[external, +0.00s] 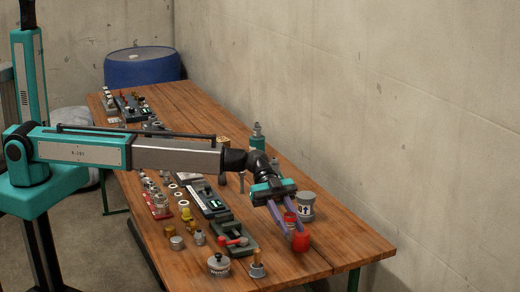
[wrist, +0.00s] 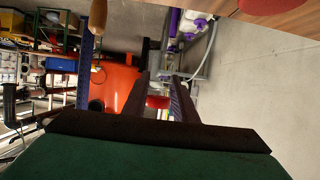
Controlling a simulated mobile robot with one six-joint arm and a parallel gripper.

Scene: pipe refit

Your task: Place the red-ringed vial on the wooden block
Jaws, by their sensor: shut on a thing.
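My gripper (external: 290,228) is above the front right of the workbench, fingers pointing down and to the right. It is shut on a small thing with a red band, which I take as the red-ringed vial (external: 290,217). In the wrist view the vial's red ring (wrist: 158,102) shows between the dark fingers of my gripper (wrist: 160,85); most of the vial is hidden. I cannot make out the wooden block for sure; a small tan piece (external: 223,142) stands behind my arm.
A red cylinder (external: 301,243) is on the workbench (external: 345,240) just by the fingertips. A grey lidded jar (external: 306,207) stands close behind my gripper. A green vise (external: 233,240), a lidded pot (external: 218,264) and several fittings lie left. The bench's right end is clear.

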